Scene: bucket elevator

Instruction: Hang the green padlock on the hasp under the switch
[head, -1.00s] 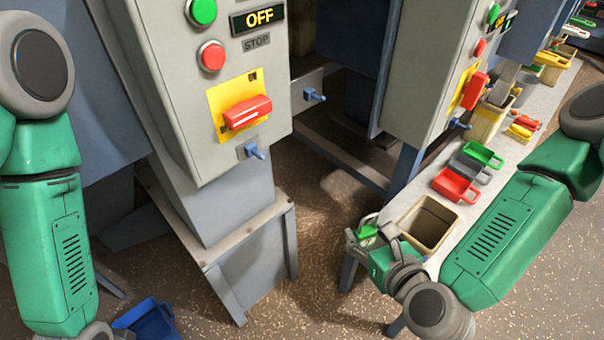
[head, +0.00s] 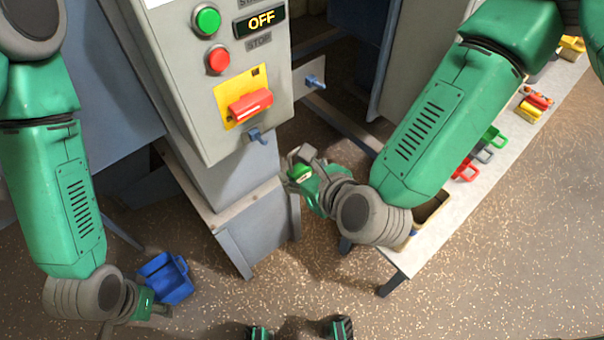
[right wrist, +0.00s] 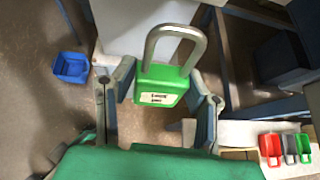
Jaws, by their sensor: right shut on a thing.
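The green padlock (head: 300,173) is held in my right gripper (head: 298,165), in front of the cabinet stand. In the right wrist view the padlock body (right wrist: 161,86) sits between the two fingers of the right gripper (right wrist: 160,80), its grey shackle pointing up and looking closed. The red switch handle (head: 250,104) is on a yellow plate on the grey cabinet. The blue hasp (head: 258,136) juts out just below it. The padlock is below and right of the hasp, apart from it. My left gripper (head: 152,308) hangs low at the left; its fingers are unclear.
A blue bin (head: 166,278) is on the floor beside my left gripper. A bench (head: 440,235) at right carries several coloured bins and a beige bin partly behind my right arm. Another blue peg (head: 315,82) juts from a bracket right of the cabinet.

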